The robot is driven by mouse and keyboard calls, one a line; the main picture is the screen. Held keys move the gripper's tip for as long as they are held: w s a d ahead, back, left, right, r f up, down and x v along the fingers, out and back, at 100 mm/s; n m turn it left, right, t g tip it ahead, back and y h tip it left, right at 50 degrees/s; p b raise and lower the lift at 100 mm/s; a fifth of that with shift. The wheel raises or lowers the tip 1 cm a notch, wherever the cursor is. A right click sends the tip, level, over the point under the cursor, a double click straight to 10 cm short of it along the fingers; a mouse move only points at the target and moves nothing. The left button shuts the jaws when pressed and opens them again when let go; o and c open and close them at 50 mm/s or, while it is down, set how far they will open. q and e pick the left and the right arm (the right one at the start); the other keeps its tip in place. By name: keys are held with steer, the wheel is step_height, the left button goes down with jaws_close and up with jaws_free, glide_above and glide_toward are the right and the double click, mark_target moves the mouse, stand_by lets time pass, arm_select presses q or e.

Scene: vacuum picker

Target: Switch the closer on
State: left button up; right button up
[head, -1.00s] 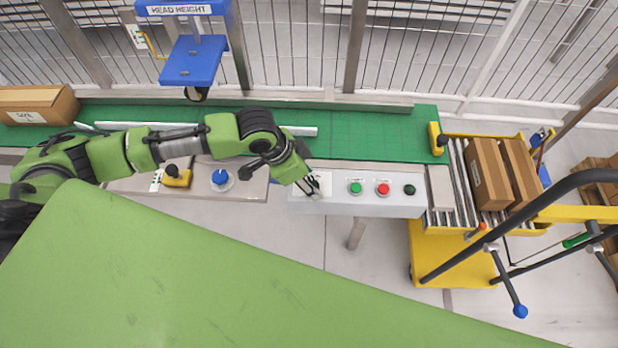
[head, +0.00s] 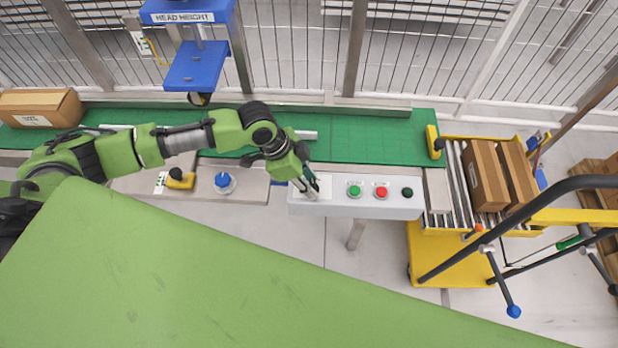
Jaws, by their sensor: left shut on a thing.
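The control panel (head: 340,208) is a pale grey box at the front edge of the green conveyor. It carries a green button (head: 354,191), a red button (head: 381,192) and a dark green round lamp or button (head: 407,192). My left gripper (head: 312,192) is at the panel's left end, over a white plate, with its fingers pointing down. It is shut on a small part there, which the fingers hide; I cannot tell its setting. My right gripper is not in view.
A blue head-height unit (head: 196,66) stands over the green conveyor (head: 370,135). A blue knob (head: 223,181) and a yellow-based black knob (head: 179,177) sit left of the panel. A carton (head: 40,107) lies at left; more cartons (head: 487,175) rest on the yellow roller cart (head: 440,245).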

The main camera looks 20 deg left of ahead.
arm_select(q)
steer(key=m+g, duration=0.1)
steer(key=m, duration=0.1)
steer(key=shift+w+m, duration=0.15)
steer(key=shift+m, duration=0.15)
steer(key=shift+w+m+g, duration=0.1)
steer(key=shift+m+g, duration=0.5)
steer(key=shift+m, duration=0.9)
steer(key=o, duration=1.1)
steer(key=shift+r, duration=0.1)
steer(key=v, duration=1.2)
steer(key=shift+w+a, duration=0.1)
